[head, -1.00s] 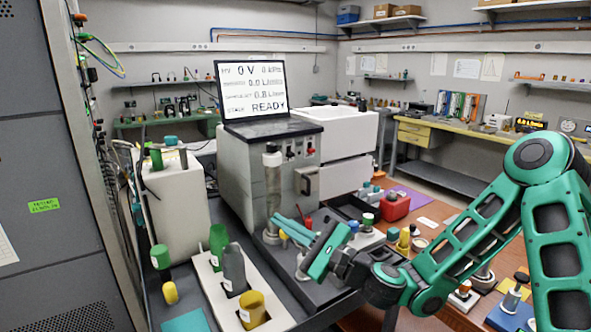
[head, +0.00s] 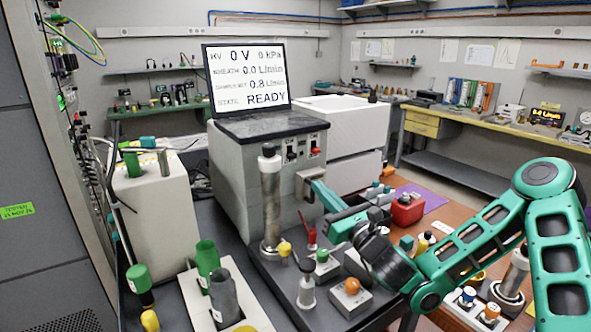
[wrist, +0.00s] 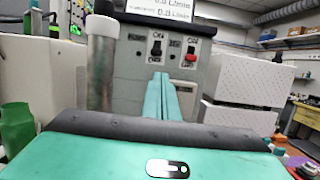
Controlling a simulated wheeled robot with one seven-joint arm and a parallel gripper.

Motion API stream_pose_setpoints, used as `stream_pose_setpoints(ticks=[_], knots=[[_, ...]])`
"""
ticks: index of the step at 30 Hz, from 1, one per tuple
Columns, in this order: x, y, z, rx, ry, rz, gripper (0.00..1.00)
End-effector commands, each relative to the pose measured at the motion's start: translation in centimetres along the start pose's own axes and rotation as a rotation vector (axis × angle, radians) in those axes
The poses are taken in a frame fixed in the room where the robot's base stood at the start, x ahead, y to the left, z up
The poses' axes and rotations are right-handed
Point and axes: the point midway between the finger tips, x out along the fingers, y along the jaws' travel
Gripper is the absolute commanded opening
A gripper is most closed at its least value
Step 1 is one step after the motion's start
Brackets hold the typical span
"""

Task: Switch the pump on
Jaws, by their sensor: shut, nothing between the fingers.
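The grey instrument (head: 240,175) stands on the bench with a screen (head: 247,77) on top reading 0 V, 0 kPa and READY. Its front panel has a black toggle switch (head: 291,153), also in the wrist view (wrist: 156,48), and a red-tipped switch (head: 314,148), also in the wrist view (wrist: 190,57). Their labels are too small to read, so I cannot tell which one is the pump's. My gripper (wrist: 160,76) is shut and empty, pointing at the panel just below the black switch. In the head view its fingertips (head: 316,183) are near the panel; contact cannot be told.
A tall metal cylinder (head: 270,200) stands left of my gripper, close to the panel. Small knobbed blocks, one orange-topped (head: 351,287), sit below my gripper. A white box (head: 342,125) adjoins the instrument on the right. A red container (head: 407,210) stands farther right.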

Motion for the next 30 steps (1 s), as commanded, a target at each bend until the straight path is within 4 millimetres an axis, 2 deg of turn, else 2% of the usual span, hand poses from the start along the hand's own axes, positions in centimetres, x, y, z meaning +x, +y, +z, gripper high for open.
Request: stream_pose_setpoints(ticks=[11,30], knots=[[0.8,1.5,-0.2,0.001,0.001,0.020,0.00],[5.0,2.0,-0.3,-0.003,0.003,0.024,0.00]])
